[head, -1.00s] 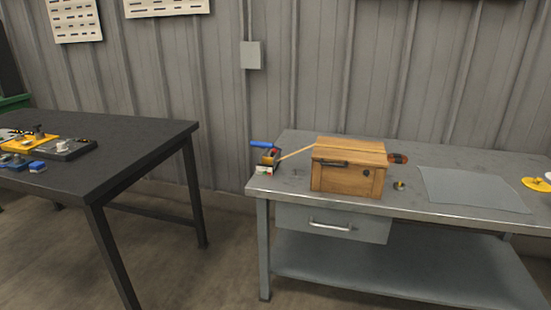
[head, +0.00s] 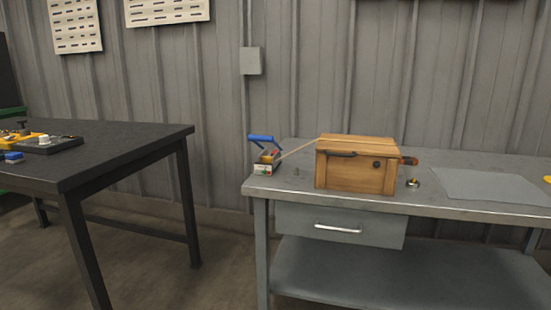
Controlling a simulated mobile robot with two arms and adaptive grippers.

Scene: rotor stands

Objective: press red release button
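A small device with a blue handle (head: 262,138) stands at the left end of the grey metal workbench (head: 300,200). Its small box (head: 264,168) shows a whitish front with tiny red and green marks. I cannot make out clearly which mark is a red release button. A thin wooden stick (head: 296,149) runs from beside it toward the wooden box (head: 356,164) on its right. Neither of my grippers is in view.
A dark table (head: 110,145) stands at the left with yellow, blue and black parts on it. A grey mat (head: 490,186) and a small round metal piece (head: 413,183) lie on the workbench's right part. Open floor (head: 225,260) lies between the tables.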

